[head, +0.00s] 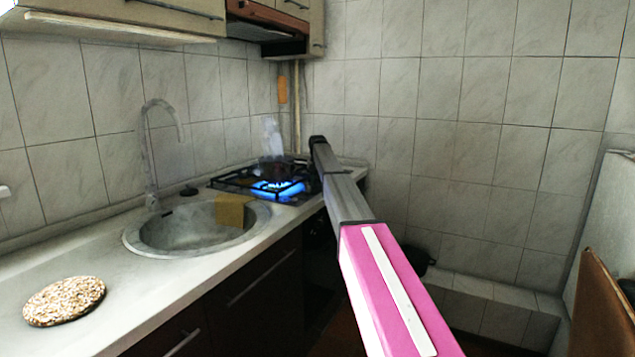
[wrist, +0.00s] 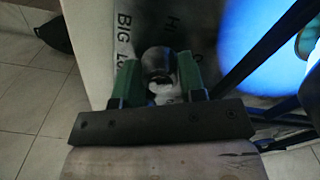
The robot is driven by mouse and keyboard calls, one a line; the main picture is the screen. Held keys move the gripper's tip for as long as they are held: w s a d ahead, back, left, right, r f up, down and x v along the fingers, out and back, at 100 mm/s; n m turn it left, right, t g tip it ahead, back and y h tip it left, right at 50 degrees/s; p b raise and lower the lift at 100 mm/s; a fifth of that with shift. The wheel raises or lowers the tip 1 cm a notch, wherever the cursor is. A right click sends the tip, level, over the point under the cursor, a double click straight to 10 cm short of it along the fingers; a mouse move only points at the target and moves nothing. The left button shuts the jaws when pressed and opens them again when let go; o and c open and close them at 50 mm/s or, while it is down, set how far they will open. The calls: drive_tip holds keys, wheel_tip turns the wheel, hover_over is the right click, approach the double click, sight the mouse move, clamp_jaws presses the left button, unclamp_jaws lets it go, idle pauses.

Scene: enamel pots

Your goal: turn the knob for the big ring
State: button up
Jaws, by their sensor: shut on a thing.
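The knob's pointer position is not clear. The black hob (head: 235,181) shows in the head view, with a blue flame burning in its near right part. In the wrist view a broad blue flame (wrist: 245,45) glows to the right of the knob. In the head view my arm hides the gripper and knob.
A dark pot (head: 272,170) with steam above it stands on the hob at the back. A round speckled mat (head: 64,301) is on the near counter. Black hob bars (wrist: 262,62) pass close right of my gripper.

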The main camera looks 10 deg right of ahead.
drive_tip(key=m, duration=0.4)
drive_tip(key=shift+m, duration=0.3)
drive_tip(key=m, duration=0.4)
drive_tip(key=shift+m, duration=0.4)
drive_tip(key=o, duration=0.9)
drive_tip(key=shift+o, duration=0.2)
wheel_tip(320, 180, up, 11)
drive_tip(key=shift+f, duration=0.1)
drive_tip(key=shift+c, duration=0.3)
